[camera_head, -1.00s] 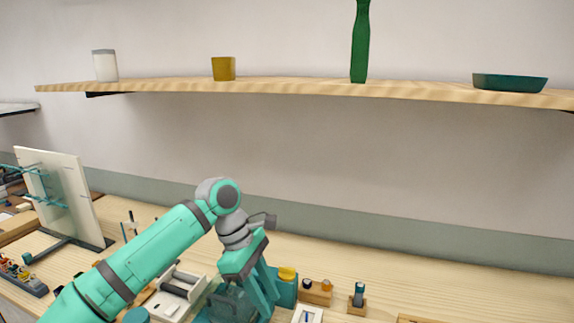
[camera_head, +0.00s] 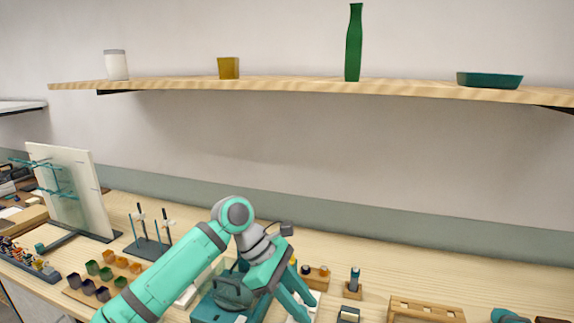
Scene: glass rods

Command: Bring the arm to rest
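My teal and grey arm (camera_head: 165,275) reaches up from the bottom left, bends at a grey joint and slopes down to the right. My gripper (camera_head: 302,306) hangs low over the workbench at its end, its two teal fingers apart. No held thing shows between them, though the tips are near the lower edge of the picture. A teal device with a rounded top (camera_head: 232,292) stands just left of the gripper, partly behind the arm. I cannot tell whether the fingers touch anything.
The workbench (camera_head: 395,270) holds small cups (camera_head: 92,268), a stand with rods (camera_head: 147,248), a white upright panel (camera_head: 75,190) and a wooden rack (camera_head: 425,309). A shelf (camera_head: 290,83) above bears a green bottle (camera_head: 354,45). The bench's back strip right of the arm is clear.

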